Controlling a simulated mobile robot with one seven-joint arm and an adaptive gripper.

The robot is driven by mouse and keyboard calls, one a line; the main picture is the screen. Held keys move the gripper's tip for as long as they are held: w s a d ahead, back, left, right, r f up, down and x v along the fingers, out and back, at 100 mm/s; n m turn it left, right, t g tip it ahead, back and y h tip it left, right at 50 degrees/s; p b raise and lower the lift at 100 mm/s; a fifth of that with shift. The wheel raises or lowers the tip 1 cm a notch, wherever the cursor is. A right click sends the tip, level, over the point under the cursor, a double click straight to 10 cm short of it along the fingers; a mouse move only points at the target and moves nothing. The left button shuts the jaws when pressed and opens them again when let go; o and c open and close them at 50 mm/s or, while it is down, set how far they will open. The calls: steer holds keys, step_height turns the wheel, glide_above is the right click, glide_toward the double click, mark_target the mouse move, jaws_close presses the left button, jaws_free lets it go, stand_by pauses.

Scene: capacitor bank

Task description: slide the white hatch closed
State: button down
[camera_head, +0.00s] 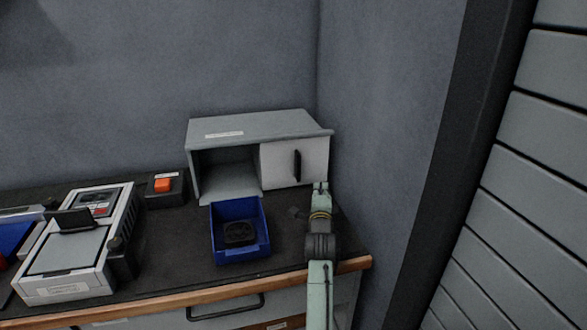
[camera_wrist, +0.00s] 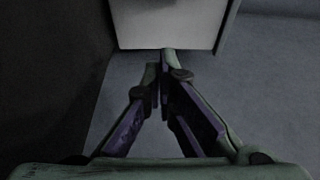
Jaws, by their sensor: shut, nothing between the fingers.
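The white hatch (camera_head: 280,167) covers the right half of the front of a grey cabinet (camera_head: 255,125); the left half is open. A black upright handle (camera_head: 297,166) is on the hatch. My arm reaches up in front of the cabinet's lower right corner in the head view, and the fingers are not clear there. In the wrist view my gripper (camera_wrist: 161,65) is shut and empty, its tips overlapping the lower edge of a pale panel that looks like the hatch (camera_wrist: 165,24). I cannot tell whether they touch it. The handle does not show in the wrist view.
A blue bin (camera_head: 213,240) with a dark round part stands in front of the cabinet. An orange button box (camera_head: 163,189) and a grey device (camera_head: 70,258) are further left on the dark worktop. A wall (camera_head: 375,150) stands close on the cabinet's right.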

glide_toward(313, 174)
steer(key=w+d+r, duration=0.1)
steer(key=w+r, duration=0.1)
steer(key=w, duration=0.1)
steer(key=w+d+r, duration=0.1)
steer(key=r, duration=0.1)
steer(key=shift+w+d+b, duration=0.3)
steer(key=shift+b, duration=0.05)
steer(key=shift+s+a, duration=0.2)
steer(key=shift+a, duration=0.4)
steer(key=shift+s+a, duration=0.2)
steer(key=shift+a, duration=0.45)
steer(key=shift+s+a+p, duration=0.25)
steer(key=shift+a+p, duration=0.05)
steer(key=shift+a, duration=0.4)
steer(key=shift+f, duration=0.15)
